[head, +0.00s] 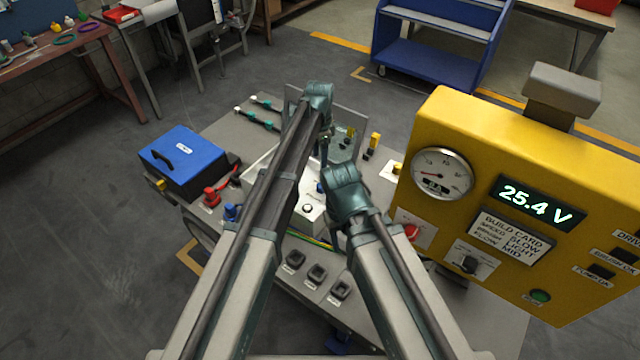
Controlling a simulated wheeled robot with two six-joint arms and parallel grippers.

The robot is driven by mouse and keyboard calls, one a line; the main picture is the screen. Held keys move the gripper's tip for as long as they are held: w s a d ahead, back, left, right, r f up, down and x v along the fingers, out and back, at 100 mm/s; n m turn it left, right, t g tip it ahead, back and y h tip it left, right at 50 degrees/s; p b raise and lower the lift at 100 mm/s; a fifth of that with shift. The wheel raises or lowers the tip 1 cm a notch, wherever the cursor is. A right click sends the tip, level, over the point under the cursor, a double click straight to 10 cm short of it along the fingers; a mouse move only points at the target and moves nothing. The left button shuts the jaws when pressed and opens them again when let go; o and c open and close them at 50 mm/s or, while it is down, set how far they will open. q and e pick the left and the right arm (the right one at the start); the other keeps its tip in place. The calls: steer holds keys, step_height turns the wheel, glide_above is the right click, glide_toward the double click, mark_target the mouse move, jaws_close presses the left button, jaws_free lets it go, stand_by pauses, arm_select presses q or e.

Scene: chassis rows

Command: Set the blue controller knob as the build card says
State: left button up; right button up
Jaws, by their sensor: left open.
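A pale controller box (313,212) stands mid-bench, partly hidden behind my arms. A small blue knob (320,187) shows in the gap between my arms. A round dark-rimmed knob (307,208) is on the box in front of it. My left gripper (323,160) points down just above the blue knob, open; whether it touches the knob cannot be told. My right gripper (334,238) is mostly hidden by its own wrist, beside the box. The build card (511,238) on the yellow panel reads speed slow, brush light, flow mid.
The yellow panel (470,130) stands at the right, with a gauge (442,174) and a display (535,200) reading 25.4 V. A blue case (183,160), red and blue connectors and several black sockets (316,273) crowd the bench. A blue cart (440,45) stands behind.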

mark_target(320, 185)
arm_select(q)
steer(key=f+b, duration=1.4)
steer(key=shift+w, duration=0.35)
arm_select(e)
step_height(320, 185, down, 14)
steer(key=shift+r, duration=0.1)
arm_select(q)
steer(key=shift+r, duration=0.1)
jaws_close()
